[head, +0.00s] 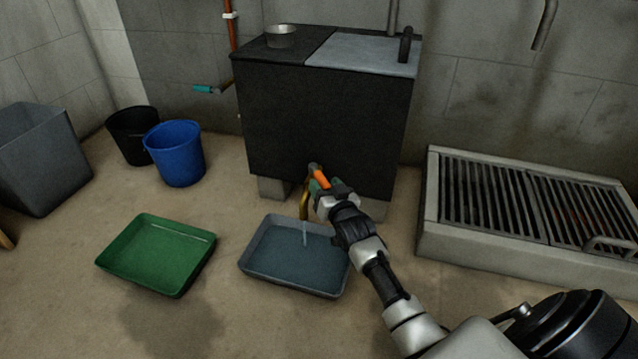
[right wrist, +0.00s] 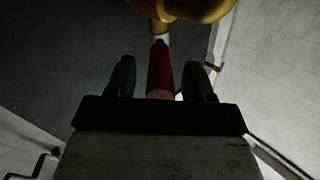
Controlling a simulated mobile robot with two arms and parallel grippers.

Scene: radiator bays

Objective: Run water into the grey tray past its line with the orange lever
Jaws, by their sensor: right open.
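The orange lever (head: 321,179) is on the brass tap (head: 304,203) at the lower front of the black tank. My right gripper (head: 325,185) is at the lever, its jaws open. In the right wrist view the lever (right wrist: 160,70) lies between the two green fingers, with a gap on each side. A thin stream of water (head: 304,236) falls from the tap into the grey tray (head: 289,285). Water covers the tray's floor; I cannot make out the line or the exact level. My left gripper is out of view.
The black tank (head: 320,120) has a metal bowl (head: 281,36) on top. A green tray (head: 157,253) lies left of the grey one. A blue bucket (head: 176,155), a black bucket (head: 128,140) and a grey bin (head: 40,160) stand left. A grated trough (head: 530,260) is right.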

